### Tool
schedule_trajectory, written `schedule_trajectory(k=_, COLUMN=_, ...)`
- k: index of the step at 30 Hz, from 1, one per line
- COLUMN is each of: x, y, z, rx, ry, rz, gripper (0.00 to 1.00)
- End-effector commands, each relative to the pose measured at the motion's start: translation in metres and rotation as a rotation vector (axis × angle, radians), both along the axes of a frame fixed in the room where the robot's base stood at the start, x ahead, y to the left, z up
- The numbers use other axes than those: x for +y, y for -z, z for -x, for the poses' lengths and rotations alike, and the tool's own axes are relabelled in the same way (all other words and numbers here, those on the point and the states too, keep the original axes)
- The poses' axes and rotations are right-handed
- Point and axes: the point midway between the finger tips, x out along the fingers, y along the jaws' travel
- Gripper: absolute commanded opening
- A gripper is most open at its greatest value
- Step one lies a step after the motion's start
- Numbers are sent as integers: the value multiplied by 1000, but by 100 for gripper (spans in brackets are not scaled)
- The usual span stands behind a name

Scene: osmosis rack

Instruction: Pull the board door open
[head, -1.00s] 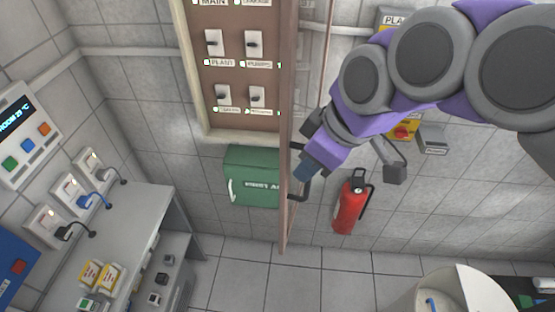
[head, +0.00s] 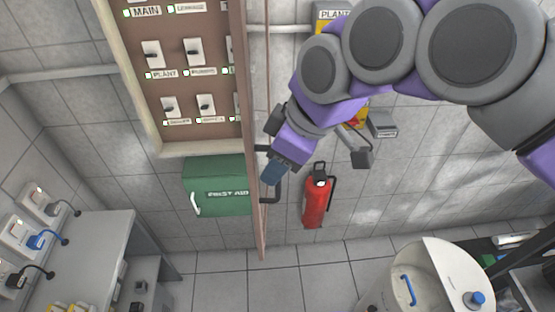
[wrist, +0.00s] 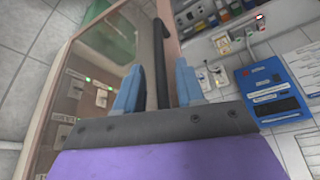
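The board door (head: 262,225) is swung out from the switch board (head: 190,130) and shows almost edge-on in the head view. In the wrist view its glass pane in a brownish frame (wrist: 62,75) fills the left side. The black door handle (head: 270,192) is on the door's right face; it also shows in the wrist view as a dark bar (wrist: 161,50). My gripper (head: 272,174) is at the handle. In the wrist view, its two blue fingers (wrist: 158,88) are apart, with the bar between them and gaps visible on both sides.
A green first aid box (head: 215,188) hangs below the board. A red fire extinguisher (head: 316,200) is on the wall right of the door. A bench (head: 95,240) stands at left and a white tank (head: 425,275) at lower right. Floor between them is clear.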

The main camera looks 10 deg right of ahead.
Motion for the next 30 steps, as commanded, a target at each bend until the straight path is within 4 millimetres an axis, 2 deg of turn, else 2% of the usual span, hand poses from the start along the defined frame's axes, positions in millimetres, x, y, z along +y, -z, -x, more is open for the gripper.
schedule_trajectory(k=8, x=-2, y=-6, z=1, rx=-1, ry=0, rz=0, gripper=38)
schedule_trajectory(k=30, x=-42, y=-116, z=22, rx=1, ry=1, rz=-1, gripper=38)
